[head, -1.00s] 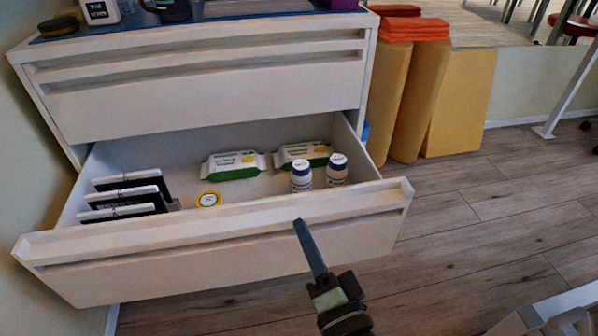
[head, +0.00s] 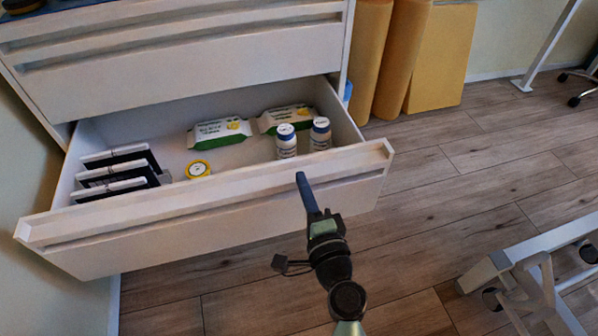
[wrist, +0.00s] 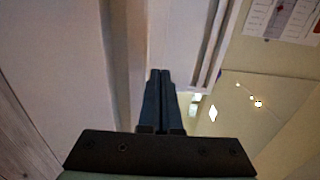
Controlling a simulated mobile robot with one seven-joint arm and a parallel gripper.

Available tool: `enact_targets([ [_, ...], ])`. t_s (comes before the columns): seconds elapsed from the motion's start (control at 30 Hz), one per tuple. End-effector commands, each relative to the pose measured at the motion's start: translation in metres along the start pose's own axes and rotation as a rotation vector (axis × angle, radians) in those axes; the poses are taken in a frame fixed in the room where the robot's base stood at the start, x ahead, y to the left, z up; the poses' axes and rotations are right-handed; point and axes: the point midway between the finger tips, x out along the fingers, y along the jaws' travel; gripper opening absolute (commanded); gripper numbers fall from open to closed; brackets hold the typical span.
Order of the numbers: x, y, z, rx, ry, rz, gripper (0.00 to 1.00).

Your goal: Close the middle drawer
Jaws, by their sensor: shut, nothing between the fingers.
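The middle drawer (head: 240,222) of the white cabinet is pulled far out, its inside open to view. It holds wipe packs (head: 219,133), two white bottles with blue caps (head: 286,141), a yellow-rimmed round item (head: 198,169) and several dark boxes (head: 117,172). My gripper (head: 300,176) is shut and empty. Its tip is in front of the drawer front's upper edge, right of the middle; I cannot tell if it touches. In the wrist view the shut fingers (wrist: 160,76) point at a pale panel, with a grooved strip to their right.
The closed drawer above (head: 180,65) belongs to the same cabinet (head: 348,45). Yellow upright pads (head: 440,58) stand to the right behind it. A white wheeled frame (head: 530,262) stands at the lower right. The wood floor (head: 440,205) between is clear.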

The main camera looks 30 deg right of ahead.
Motion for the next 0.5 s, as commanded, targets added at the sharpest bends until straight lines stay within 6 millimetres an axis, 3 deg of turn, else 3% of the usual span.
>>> enact_targets([
  [0.2, 0.025, 0.000, 0.000, 0.000, -0.001, 0.000, 0.00],
  [0.5, 0.031, 0.000, 0.000, 0.001, 0.001, 0.001, 0.00],
])
